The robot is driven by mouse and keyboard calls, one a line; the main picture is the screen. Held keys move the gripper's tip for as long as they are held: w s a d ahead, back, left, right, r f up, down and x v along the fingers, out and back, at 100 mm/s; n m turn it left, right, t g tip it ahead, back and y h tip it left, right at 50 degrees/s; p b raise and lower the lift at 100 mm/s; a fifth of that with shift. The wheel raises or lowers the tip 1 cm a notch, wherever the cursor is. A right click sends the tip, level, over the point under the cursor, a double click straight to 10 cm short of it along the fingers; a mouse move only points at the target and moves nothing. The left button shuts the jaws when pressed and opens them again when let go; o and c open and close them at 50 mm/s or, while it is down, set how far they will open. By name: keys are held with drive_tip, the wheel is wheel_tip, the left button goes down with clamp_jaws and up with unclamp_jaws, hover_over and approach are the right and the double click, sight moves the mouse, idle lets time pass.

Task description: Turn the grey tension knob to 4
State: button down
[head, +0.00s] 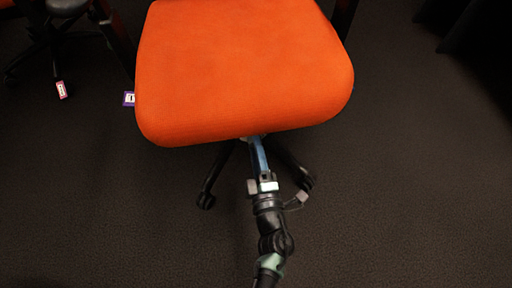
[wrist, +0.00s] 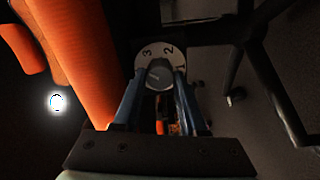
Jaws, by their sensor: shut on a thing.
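The grey tension knob (wrist: 159,73) is under the orange chair seat, in the upper middle of the wrist view. Behind it is a white round dial (wrist: 150,50) with 3, 2 and 1 showing on its upper and right parts. No 4 shows, and the knob's setting is too dark to read. My gripper (wrist: 160,82) is shut on the knob, one blue finger on each side. In the head view my gripper (head: 257,152) reaches under the front edge of the seat (head: 240,70), which hides the knob and the fingertips.
The chair's black legs (head: 215,175) spread on both sides of my gripper; they also show at right in the wrist view (wrist: 235,70). A purple-edged tag (head: 129,99) hangs left of the seat. Another chair (head: 55,40) stands at upper left.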

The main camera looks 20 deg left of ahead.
drive_tip(key=shift+f+n+b, duration=0.15)
drive_tip(key=shift+n+b, duration=0.9)
drive_tip(key=shift+n, duration=2.65)
drive_tip(key=shift+c, duration=2.2)
unclamp_jaws()
drive_tip(key=p+v, duration=0.4)
drive_tip(key=v, duration=0.9)
